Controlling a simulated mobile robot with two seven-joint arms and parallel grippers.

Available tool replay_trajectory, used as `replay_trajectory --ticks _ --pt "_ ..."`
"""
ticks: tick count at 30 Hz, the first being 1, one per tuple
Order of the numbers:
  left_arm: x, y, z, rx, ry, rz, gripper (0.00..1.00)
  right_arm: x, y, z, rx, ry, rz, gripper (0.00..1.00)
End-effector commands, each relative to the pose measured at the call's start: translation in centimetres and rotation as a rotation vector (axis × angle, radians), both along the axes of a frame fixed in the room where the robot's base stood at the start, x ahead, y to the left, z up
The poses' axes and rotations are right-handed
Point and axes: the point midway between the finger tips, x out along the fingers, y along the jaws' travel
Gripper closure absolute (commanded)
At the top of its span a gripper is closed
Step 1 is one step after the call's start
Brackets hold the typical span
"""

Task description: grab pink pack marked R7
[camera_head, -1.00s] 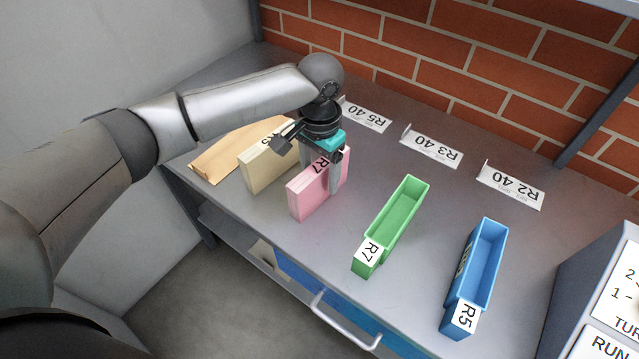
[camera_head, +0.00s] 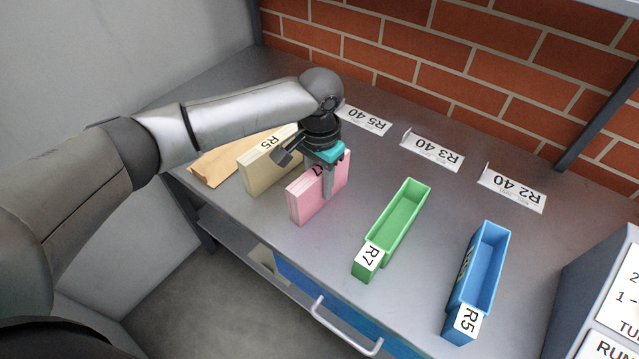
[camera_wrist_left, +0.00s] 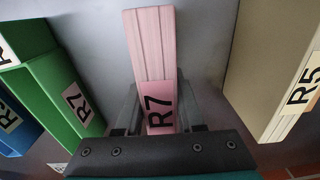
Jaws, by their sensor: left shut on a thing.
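The pink pack marked R7 (camera_head: 305,201) stands upright on the grey table, between the cream pack and the green bin. My left gripper (camera_head: 325,186) is above it with its fingers down on either side, shut on the pack. In the left wrist view the pink pack (camera_wrist_left: 151,50) runs between the two fingers (camera_wrist_left: 157,112), its R7 label facing the camera. I cannot tell whether the pack's bottom still touches the table. My right gripper is not in view.
A cream pack marked R5 (camera_head: 262,174) stands close to the left, with a brown envelope (camera_head: 213,164) behind. A green R7 bin (camera_head: 397,221) and a blue R5 bin (camera_head: 478,275) stand to the right, both empty. Several white cards (camera_head: 431,149) line the back by the brick wall.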

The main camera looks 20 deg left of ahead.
Motion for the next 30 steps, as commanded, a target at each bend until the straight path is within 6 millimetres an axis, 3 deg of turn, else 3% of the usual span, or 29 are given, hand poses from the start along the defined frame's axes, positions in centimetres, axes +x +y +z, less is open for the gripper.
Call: replay_trajectory --ticks 20,26,30 --pt "0.1 0.0 0.4 -0.001 -0.003 0.000 1.00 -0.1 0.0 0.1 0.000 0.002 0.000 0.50" --pt "0.2 0.0 3.4 -0.002 -0.007 0.000 1.00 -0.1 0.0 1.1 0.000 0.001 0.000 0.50" --pt "0.2 0.0 7.3 -0.003 -0.007 0.000 1.00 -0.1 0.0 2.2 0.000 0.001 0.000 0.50"
